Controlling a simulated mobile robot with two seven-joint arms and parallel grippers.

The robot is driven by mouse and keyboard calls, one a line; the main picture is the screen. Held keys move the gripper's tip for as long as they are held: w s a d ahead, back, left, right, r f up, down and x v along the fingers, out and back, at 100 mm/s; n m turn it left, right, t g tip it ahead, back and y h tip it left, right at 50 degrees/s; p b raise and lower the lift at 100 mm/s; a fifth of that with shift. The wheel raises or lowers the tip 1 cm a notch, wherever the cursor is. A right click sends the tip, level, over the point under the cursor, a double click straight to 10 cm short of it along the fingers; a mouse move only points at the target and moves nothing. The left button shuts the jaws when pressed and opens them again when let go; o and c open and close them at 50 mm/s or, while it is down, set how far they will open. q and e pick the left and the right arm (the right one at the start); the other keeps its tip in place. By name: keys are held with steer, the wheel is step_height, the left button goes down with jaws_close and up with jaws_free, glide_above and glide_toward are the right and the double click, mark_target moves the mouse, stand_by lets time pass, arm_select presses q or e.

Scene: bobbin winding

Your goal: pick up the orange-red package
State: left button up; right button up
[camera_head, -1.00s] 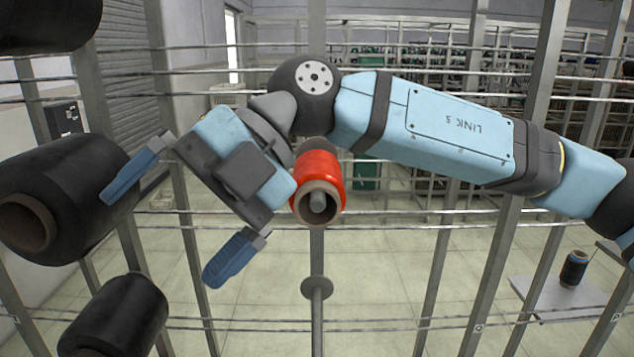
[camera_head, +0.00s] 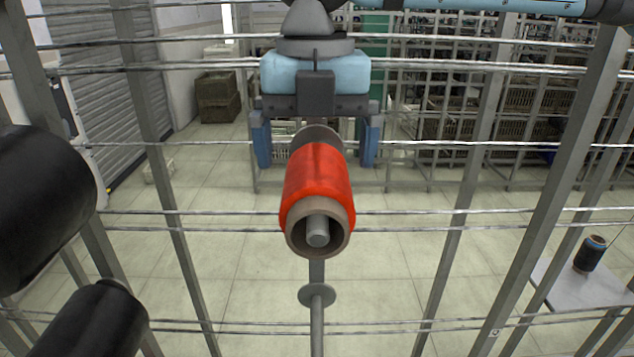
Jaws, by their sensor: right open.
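The orange-red package (camera_head: 316,173) is a bobbin of orange-red yarn on a brown tube. It sits on a grey peg in the middle of the head view, its hollow tube end facing me. My right gripper (camera_head: 316,160) is open, pointing down, with one blue finger on each side of the far end of the package. Both fingers appear apart from it, though the depth gap is hard to judge. My left gripper is not in view.
Black bobbins (camera_head: 42,205) hang at the left. An empty peg with a disc (camera_head: 318,295) is below the package. Metal posts and horizontal rails of the rack cross the view. A small dark bobbin (camera_head: 590,252) stands on a white table (camera_head: 570,287) at the right.

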mark_target(316, 178)
step_height(316, 178, down, 2)
steer(key=shift+w+f, duration=0.1)
steer(key=shift+w, duration=0.05)
steer(key=shift+s+f+p, duration=0.3)
steer(key=shift+f+p, duration=0.1)
steer(key=shift+p, duration=0.1)
step_height(316, 178, down, 4)
steer(key=shift+d+r+p, duration=0.1)
steer(key=shift+r+p, duration=0.05)
steer(key=shift+p, duration=0.65)
steer(key=shift+f, duration=0.45)
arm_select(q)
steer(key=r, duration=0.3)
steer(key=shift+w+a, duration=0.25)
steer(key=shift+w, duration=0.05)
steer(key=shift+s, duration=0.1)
arm_select(e)
steer(key=shift+c, duration=0.2)
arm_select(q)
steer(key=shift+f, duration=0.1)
arm_select(e)
steer(key=c, duration=0.7)
